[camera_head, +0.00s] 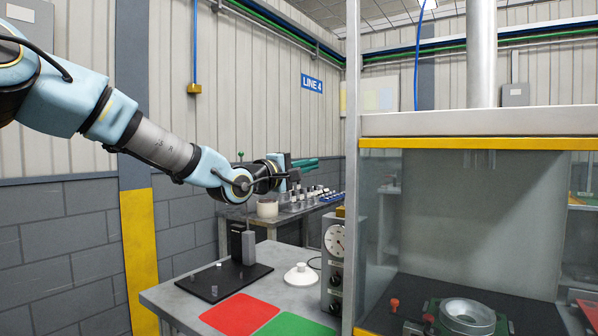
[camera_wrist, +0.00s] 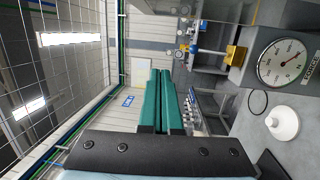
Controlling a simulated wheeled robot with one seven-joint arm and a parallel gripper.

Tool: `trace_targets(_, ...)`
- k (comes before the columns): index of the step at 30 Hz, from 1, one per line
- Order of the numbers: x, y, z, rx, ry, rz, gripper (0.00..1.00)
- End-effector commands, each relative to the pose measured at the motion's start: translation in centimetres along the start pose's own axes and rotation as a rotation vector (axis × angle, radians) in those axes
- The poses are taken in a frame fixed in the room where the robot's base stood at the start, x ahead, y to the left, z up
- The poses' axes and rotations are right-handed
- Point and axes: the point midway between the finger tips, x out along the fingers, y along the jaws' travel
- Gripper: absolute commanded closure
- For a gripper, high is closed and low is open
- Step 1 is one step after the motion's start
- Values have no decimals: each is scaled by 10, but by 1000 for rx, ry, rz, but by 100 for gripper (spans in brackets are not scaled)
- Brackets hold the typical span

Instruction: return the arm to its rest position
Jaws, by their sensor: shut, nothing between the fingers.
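My gripper (camera_head: 306,163) is at the end of my light blue arm, which reaches in from the upper left in the head view. It is held in the air above the grey table, clear of everything on it. In the wrist view its two green fingers (camera_wrist: 159,103) lie side by side, closed together. Nothing shows between them.
The grey table (camera_head: 175,296) carries a black plate (camera_head: 205,284) with a dark upright block, a red mat (camera_head: 240,314), a green mat (camera_head: 293,326), a white domed piece (camera_head: 301,275) and a dial gauge (camera_head: 334,240). A glass-sided enclosure (camera_head: 470,143) stands right. A bench stands behind.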

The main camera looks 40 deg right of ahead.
Motion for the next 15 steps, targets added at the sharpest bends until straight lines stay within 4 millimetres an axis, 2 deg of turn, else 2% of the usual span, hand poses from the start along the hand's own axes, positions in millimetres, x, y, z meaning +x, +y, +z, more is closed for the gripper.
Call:
trace_targets(8, 0, -1, -1, 2, 1, -3, 100)
trace_targets(10, -3, -8, -5, 19, 12, -24, 100)
trace_targets(13, -17, -34, -20, 86, 47, -113, 100)
trace_targets(15, -36, -63, -38, 161, 85, -218, 100)
